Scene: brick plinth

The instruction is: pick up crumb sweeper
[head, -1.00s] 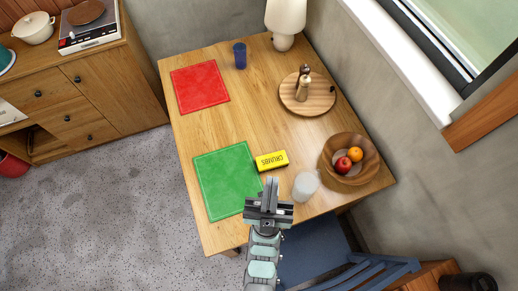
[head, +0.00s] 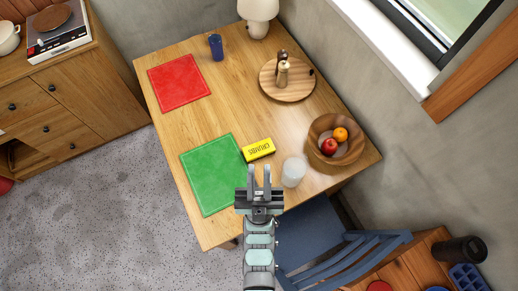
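The crumb sweeper (head: 258,150) is a yellow block with the dark word CRUMBS on it. It lies on the wooden table (head: 222,115), next to the right edge of the green placemat (head: 212,172). My gripper (head: 259,178) is in front of it in the head view, with its two fingers spread and pointing toward it. A visible gap lies between the fingers, and nothing is between them. The fingertips show just below the crumb sweeper in the picture, apart from it.
A frosted cup (head: 293,171) stands close to the right of my gripper. A wooden bowl (head: 357,154) holds fruit farther right. A red placemat (head: 179,83), blue cup (head: 216,46), round board (head: 296,92) and lamp (head: 258,15) are farther back. A blue chair (head: 310,235) is at the near side.

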